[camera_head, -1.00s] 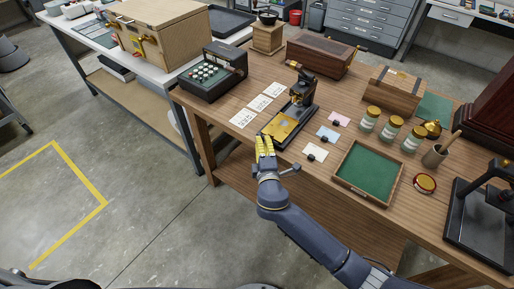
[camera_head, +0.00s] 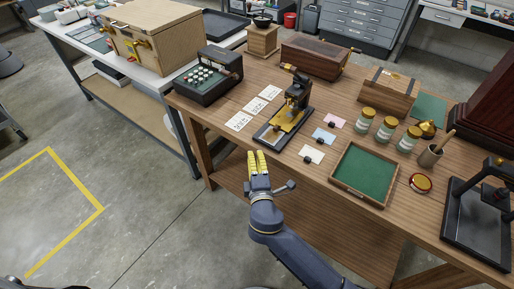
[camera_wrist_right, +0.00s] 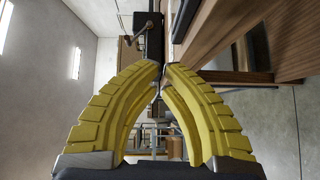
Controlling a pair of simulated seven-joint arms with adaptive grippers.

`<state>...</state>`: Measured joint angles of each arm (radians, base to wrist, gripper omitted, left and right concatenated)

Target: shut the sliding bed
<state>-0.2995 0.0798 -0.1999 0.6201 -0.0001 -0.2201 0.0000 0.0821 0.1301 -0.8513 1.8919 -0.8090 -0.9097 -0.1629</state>
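The small black press (camera_head: 297,92) stands on the wooden table. My left gripper is not in view.
White cards (camera_head: 253,106) lie left of the press, and coloured cards (camera_head: 323,135) lie right of it. A green-lined tray (camera_head: 364,174) and several jars (camera_head: 386,128) are further right. A keyed machine (camera_head: 208,76) stands at the left. The floor before the table is clear.

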